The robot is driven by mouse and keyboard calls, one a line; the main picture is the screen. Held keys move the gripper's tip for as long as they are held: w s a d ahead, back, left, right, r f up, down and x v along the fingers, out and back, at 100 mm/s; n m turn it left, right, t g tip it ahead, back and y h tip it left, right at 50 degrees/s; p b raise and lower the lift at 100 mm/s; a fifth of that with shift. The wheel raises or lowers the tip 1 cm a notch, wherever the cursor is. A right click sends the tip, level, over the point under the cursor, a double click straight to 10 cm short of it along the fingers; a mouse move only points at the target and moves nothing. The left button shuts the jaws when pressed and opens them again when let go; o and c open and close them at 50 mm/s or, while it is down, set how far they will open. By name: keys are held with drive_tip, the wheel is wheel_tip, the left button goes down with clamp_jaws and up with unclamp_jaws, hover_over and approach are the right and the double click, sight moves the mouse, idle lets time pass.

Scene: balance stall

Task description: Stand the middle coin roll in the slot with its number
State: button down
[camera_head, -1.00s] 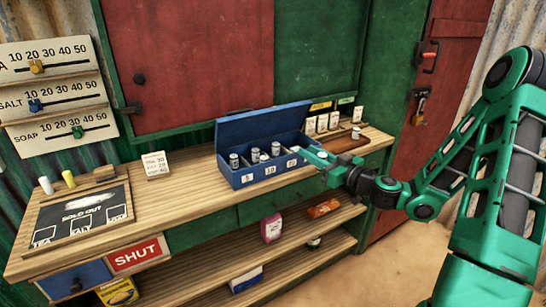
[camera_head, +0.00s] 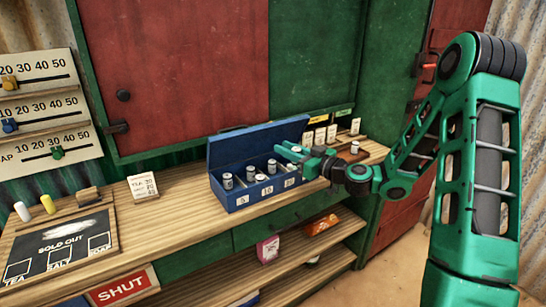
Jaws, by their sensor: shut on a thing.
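The blue box (camera_head: 229,203) stands on the counter with its lid raised. Its front has number labels, 5, 10 and one at the right that looks like 50. Several grey coin rolls stand inside: one in the left slot (camera_head: 227,180), others (camera_head: 249,173) further right, including one at the back (camera_head: 271,166). My gripper (camera_head: 284,150) is above the right part of the box, reaching in from the right. It is shut on a small pale thing, probably a coin roll, mostly hidden by the fingers. Another coin roll (camera_head: 354,147) stands on the brown board to the right.
Several white cards (camera_head: 320,136) stand behind the brown board (camera_head: 340,152). A price card (camera_head: 143,187) stands left of the box. A sold-out slate (camera_head: 60,245) lies further left. Counter between card and box is clear. The raised lid (camera_head: 258,140) walls the box's back.

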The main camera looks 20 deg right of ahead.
drive_tip(key=w+a+f, duration=0.2)
drive_tip(key=w, duration=0.1)
drive_tip(key=w+a+f, duration=0.1)
drive_tip(key=w, duration=0.1)
drive_tip(key=shift+f, duration=0.35)
drive_tip(key=shift+s, duration=0.1)
drive_tip(key=shift+f, duration=0.6)
drive_tip(key=c, duration=1.5)
unclamp_jaws()
drive_tip(key=shift+r, duration=0.1)
